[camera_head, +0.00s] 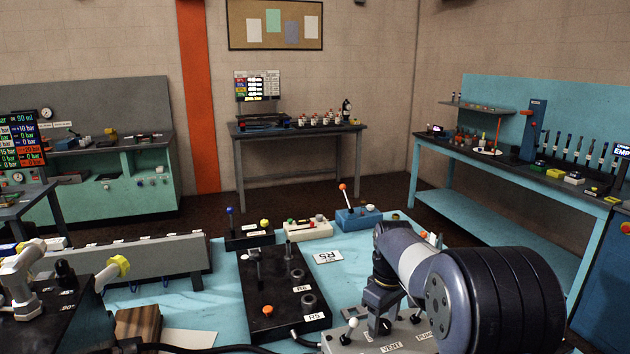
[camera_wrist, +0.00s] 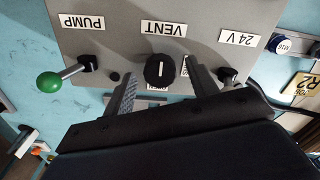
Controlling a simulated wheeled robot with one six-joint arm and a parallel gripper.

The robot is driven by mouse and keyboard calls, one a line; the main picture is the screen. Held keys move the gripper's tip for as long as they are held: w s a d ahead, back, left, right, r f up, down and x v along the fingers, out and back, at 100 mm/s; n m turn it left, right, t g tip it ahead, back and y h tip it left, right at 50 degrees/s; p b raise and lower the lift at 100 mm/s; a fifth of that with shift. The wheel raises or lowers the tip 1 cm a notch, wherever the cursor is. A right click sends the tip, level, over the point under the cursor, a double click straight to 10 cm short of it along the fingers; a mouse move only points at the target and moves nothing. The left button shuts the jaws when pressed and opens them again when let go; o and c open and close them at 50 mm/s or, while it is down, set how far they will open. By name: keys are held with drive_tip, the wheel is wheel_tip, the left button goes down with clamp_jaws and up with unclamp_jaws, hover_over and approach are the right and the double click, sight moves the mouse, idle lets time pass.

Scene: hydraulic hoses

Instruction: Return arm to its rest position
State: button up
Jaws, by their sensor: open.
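My gripper (camera_wrist: 165,88) is open, with its two fingers apart and pointing at a grey control box (camera_wrist: 200,15). A black round VENT knob (camera_wrist: 160,70) shows between the fingers. I cannot tell whether they are around it or above it; nothing is seen held. In the head view my arm (camera_head: 420,270) reaches from the lower right to the control box (camera_head: 365,340) at the front of the blue table, hiding part of its top.
The control box has a green-balled PUMP lever (camera_wrist: 50,83) and a white-balled lever (camera_head: 350,325). A black block (camera_head: 280,285) with knobs stands to the left. A blue lever box (camera_head: 358,218) stands farther back. Workbenches (camera_head: 300,128) line the walls, with open floor between.

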drive_tip(key=n+b, duration=0.2)
drive_tip(key=n, duration=0.2)
drive_tip(key=shift+r, duration=1.15)
